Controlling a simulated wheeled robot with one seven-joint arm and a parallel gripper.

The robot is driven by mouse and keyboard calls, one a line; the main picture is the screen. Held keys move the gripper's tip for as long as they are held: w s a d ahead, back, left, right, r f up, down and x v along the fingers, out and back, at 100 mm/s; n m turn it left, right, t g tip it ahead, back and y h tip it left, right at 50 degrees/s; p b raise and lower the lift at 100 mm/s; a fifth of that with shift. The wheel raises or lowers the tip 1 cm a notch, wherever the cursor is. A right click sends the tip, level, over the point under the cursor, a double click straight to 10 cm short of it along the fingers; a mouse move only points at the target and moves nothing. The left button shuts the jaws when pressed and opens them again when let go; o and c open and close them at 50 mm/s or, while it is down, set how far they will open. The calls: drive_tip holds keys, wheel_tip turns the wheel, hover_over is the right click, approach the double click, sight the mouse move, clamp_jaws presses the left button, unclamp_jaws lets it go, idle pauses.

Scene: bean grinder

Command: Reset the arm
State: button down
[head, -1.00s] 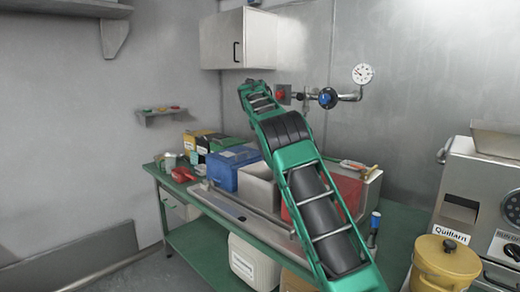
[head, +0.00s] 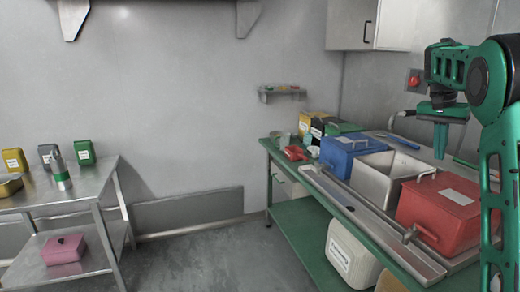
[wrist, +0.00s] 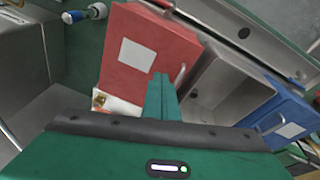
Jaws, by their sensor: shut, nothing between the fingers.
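My gripper (head: 440,140) is at the right of the head view, at the end of my green arm, pointing down above the bins on the green bench. Its fingers are together and empty. In the wrist view the closed green fingers (wrist: 159,98) show in the middle, over the side of the red bin (wrist: 150,55). The red bin also shows in the head view (head: 440,210), below the gripper and apart from it.
A blue bin (head: 352,150) and an open grey bin (head: 385,175) stand on the green bench (head: 310,225). A steel table (head: 60,190) with several canisters stands at the left, a pink box (head: 63,250) on its lower shelf. The floor (head: 205,255) between is clear.

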drive_tip(key=s+a+f+n+y, duration=0.1)
drive_tip(key=s+a+f, duration=0.15)
drive_tip(key=s, duration=0.85)
drive_tip(key=s+a+f+n+y, duration=0.1)
drive_tip(key=s+a+f, duration=0.15)
drive_tip(key=s, duration=0.85)
drive_tip(key=s+a+f+n, duration=0.1)
drive_tip(key=s+a+f, duration=0.3)
drive_tip(key=s, duration=0.5)
drive_tip(key=s+a+f+n, duration=0.1)
drive_tip(key=s+a+f, duration=0.4)
drive_tip(key=s, duration=0.5)
wheel_tip(320, 180, down, 2)
drive_tip(key=shift+s+a+f+y, duration=0.15)
drive_tip(key=shift+s+f+y, duration=0.15)
drive_tip(key=shift+y, duration=0.1)
